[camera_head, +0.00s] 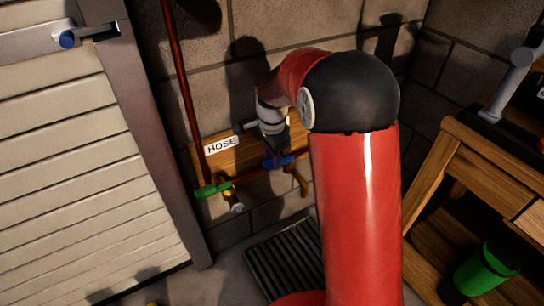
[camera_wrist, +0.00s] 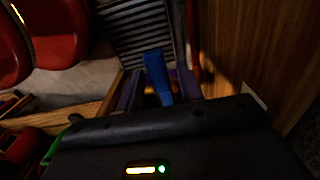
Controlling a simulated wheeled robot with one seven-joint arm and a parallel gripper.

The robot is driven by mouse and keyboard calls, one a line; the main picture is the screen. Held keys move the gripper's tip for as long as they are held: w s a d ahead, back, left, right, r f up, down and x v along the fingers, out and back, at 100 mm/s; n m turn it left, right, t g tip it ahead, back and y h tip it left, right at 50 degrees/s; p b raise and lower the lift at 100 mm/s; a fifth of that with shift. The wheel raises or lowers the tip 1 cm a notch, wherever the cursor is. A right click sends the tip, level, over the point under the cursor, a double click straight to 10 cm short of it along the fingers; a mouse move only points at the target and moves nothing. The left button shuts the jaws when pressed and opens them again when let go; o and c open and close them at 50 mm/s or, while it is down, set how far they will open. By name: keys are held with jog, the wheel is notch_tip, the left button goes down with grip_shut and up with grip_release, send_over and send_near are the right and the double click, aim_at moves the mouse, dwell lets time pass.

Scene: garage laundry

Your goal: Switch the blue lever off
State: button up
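The blue lever (camera_wrist: 157,76) stands out between the two dark fingers of my gripper (camera_wrist: 158,84) in the wrist view. The fingers are apart, one on each side of the lever, with a gap visible; I cannot tell whether either touches it. In the head view the blue lever (camera_head: 276,162) shows as a small blue patch at the wooden board, just under my wrist. My arm hides part of it, and the fingers are hard to make out there.
A wooden board (camera_head: 250,156) with a HOSE label (camera_head: 221,144) carries pipes and a green lever (camera_head: 212,190) at left. A dark floor grate (camera_head: 285,262) lies below. A wooden workbench (camera_head: 470,165) with a green bucket (camera_head: 486,270) stands at right. A garage door (camera_head: 70,150) is at left.

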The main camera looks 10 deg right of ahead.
jog(key=shift+o, duration=0.4)
notch_tip(320, 180, up, 8)
jog(key=shift+f, duration=0.15)
